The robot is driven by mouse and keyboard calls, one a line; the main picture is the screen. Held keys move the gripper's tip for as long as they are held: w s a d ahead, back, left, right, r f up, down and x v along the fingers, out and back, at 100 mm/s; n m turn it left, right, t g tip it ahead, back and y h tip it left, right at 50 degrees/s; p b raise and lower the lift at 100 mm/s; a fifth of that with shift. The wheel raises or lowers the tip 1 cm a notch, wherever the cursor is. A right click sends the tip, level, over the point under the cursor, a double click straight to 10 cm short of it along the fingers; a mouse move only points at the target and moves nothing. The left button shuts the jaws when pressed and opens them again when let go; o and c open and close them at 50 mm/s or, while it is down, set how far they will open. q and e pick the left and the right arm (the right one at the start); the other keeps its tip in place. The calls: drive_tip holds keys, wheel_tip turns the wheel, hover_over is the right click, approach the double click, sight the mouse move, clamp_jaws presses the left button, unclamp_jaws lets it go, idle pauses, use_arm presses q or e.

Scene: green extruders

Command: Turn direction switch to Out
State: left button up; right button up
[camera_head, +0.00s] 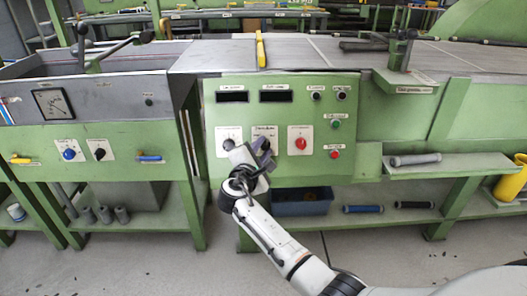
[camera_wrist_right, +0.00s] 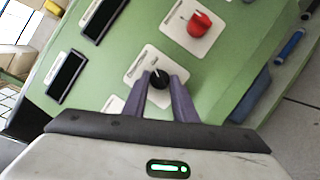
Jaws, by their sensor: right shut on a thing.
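The direction switch is a black rotary knob (camera_wrist_right: 158,80) with a white pointer line, on a white plate (camera_wrist_right: 138,70) in the right wrist view. My right gripper (camera_wrist_right: 160,88) has its two purple-grey fingers either side of the knob, shut on it. The label lettering is too small to read surely. My left gripper is not in view.
A red knob (camera_head: 300,143) on its own plate is just right of the gripped switch, and another switch plate (camera_head: 229,133) is just left. Green (camera_head: 335,124) and red (camera_head: 334,154) buttons sit further right. A blue bin (camera_head: 302,207) stands on the shelf below.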

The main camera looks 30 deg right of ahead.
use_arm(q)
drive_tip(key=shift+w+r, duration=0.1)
use_arm(e)
drive_tip(key=shift+a+m+g, duration=0.1)
drive_tip(key=shift+m+g, duration=0.4)
drive_tip(key=shift+m, duration=0.7)
drive_tip(key=o, duration=1)
drive_tip(key=shift+o, duration=0.2)
drive_tip(key=shift+r, duration=0.1)
use_arm(q)
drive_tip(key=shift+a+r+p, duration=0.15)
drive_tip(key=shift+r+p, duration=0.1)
drive_tip(key=shift+p, duration=0.75)
use_arm(e)
drive_tip(key=v, duration=1)
drive_tip(key=shift+r, duration=0.1)
